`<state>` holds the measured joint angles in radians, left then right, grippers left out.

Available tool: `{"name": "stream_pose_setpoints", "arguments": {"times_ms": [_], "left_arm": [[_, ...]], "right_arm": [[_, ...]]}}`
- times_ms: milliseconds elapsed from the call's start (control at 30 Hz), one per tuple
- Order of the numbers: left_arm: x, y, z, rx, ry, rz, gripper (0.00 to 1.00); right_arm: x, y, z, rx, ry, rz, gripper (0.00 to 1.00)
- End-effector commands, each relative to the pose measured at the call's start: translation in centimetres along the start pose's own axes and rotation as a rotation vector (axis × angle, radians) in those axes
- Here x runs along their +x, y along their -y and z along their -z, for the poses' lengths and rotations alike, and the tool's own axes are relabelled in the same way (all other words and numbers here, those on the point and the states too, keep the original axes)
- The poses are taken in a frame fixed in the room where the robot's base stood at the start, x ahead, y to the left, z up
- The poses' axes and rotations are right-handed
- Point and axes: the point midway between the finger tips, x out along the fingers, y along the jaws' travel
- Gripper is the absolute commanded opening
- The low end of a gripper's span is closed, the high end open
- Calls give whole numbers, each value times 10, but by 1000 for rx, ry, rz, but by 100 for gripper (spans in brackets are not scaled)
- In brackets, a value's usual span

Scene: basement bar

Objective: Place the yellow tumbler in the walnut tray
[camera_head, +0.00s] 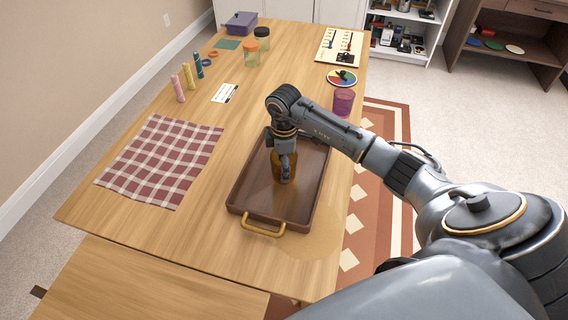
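The walnut tray (240,190) lies on the wooden table, a dark brown rectangle with brass-coloured handles. The yellow tumbler (276,166), amber in tone, is upright inside the tray's outline, near its middle. I cannot tell whether its base touches the tray floor. My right gripper (285,166) points down at the tumbler, with one finger in front of its near side. The other finger is hidden, so its grip is unclear. My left gripper is not in view.
A purple cup (343,101) stands beyond the tray at the table's right edge, near a coloured disc (342,77). A checked cloth (160,160) lies to the left. Jars (251,54), a purple box (240,24) and several small bottles (178,88) stand farther back.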

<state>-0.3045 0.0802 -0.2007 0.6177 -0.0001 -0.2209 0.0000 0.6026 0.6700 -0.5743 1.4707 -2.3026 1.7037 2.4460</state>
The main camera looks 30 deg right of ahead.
Motion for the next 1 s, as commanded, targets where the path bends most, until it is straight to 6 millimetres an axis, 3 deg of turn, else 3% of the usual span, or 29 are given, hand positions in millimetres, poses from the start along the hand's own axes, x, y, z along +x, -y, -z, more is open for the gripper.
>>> {"name": "stream_pose_setpoints", "arguments": {"times_ms": [100, 133, 233, 667, 1000], "left_arm": [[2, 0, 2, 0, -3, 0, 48], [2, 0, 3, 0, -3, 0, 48], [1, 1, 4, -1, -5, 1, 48], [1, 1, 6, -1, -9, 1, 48], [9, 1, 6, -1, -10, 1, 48]], "right_arm": [[3, 0, 0, 0, 0, -1, 24], [3, 0, 0, 0, 0, 0, 71], [2, 0, 0, 0, 0, 0, 88], [-5, -1, 0, 1, 0, -2, 88], [-71, -2, 0, 0, -2, -5, 88]]}}
